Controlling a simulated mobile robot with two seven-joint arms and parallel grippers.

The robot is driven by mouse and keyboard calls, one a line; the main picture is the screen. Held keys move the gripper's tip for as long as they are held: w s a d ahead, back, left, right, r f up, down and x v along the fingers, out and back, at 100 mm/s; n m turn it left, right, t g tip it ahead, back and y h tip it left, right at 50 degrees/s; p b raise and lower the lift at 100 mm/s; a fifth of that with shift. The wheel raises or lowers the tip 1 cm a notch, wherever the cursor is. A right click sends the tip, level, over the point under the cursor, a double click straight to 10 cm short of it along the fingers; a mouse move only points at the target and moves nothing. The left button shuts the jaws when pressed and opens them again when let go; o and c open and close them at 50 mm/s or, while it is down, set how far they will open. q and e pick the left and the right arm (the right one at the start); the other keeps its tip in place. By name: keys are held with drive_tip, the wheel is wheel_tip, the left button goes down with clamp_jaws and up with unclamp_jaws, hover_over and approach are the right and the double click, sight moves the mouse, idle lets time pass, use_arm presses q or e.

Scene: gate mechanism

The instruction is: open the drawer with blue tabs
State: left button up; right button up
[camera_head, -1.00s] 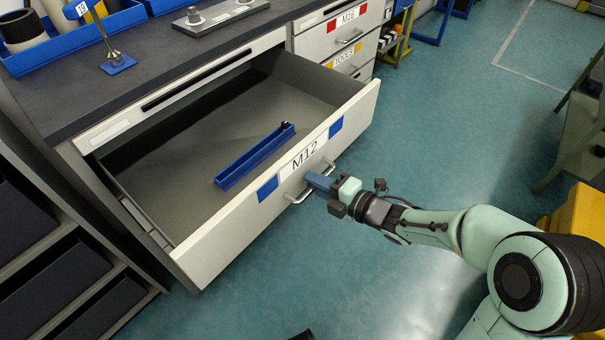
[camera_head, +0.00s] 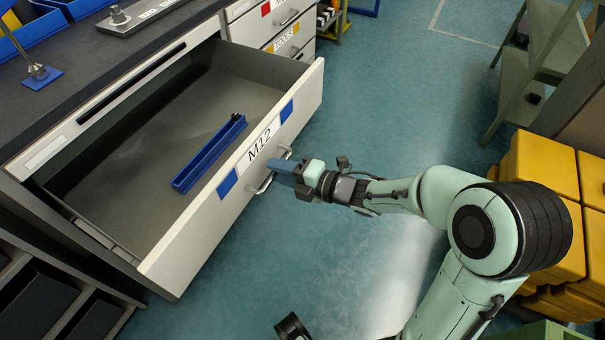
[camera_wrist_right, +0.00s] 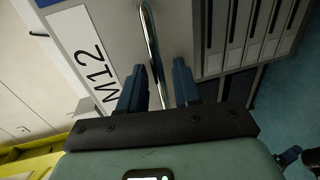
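The drawer with blue tabs (camera_head: 165,262) stands pulled well out of the workbench in the head view. Its front carries an M12 label (camera_head: 260,145) between two blue tabs, (camera_head: 227,182) being the nearer tab. My right gripper (camera_head: 277,170) is at the drawer's handle (camera_head: 262,184). In the right wrist view the metal handle (camera_wrist_right: 152,45) passes between the two fingers (camera_wrist_right: 158,88). The fingers are apart, with a gap beside the bar, so the gripper is open around it.
A long blue bin (camera_head: 208,155) lies inside the drawer. Other drawers (camera_head: 285,40) are closed beyond it. Yellow boxes (camera_head: 540,170) and a green shelf (camera_head: 515,100) stand at the right. The floor (camera_head: 380,110) before the drawer is clear.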

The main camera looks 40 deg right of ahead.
use_arm(q)
drive_tip(key=shift+g+h, duration=0.3)
drive_tip(key=shift+g, duration=0.3)
drive_tip(key=s+r, duration=0.1)
drive_tip(key=s+d+p, duration=0.1)
drive_tip(key=s+r+p, duration=0.1)
drive_tip(key=shift+s+d+r, duration=0.25)
drive_tip(key=shift+d+r, duration=0.05)
drive_tip(key=shift+d, duration=0.1)
use_arm(e)
drive_tip(key=v, duration=1.2)
drive_tip(key=shift+s, duration=0.2)
drive_tip(key=shift+d+r, duration=0.1)
